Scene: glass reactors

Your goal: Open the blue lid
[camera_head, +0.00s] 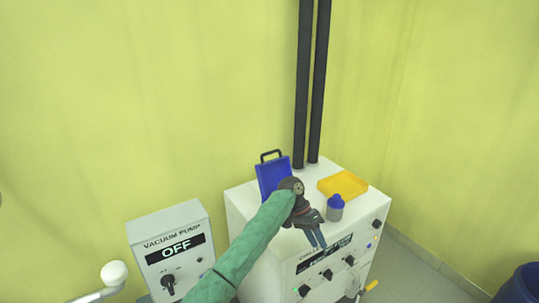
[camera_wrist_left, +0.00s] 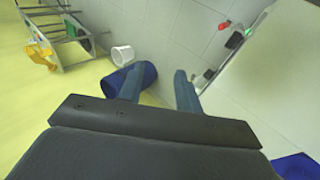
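A blue lid (camera_head: 268,178) with a black handle stands raised at the back left of the white circulator box (camera_head: 250,228). My left arm covers its lower right part. A blue patch, perhaps this lid, shows at the lower right corner of the left wrist view (camera_wrist_left: 296,168). My left gripper (camera_head: 316,239) is over the front of the box, right of and in front of the lid, apart from it. Its fingers (camera_wrist_left: 158,88) are spread with nothing between them. My right gripper is not in view.
A small bottle with a blue cap (camera_head: 335,206) stands just right of my left gripper. A yellow tray (camera_head: 343,184) lies behind it. Two dark pipes (camera_head: 310,90) rise at the back. A vacuum pump box (camera_head: 172,245) reading OFF stands left.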

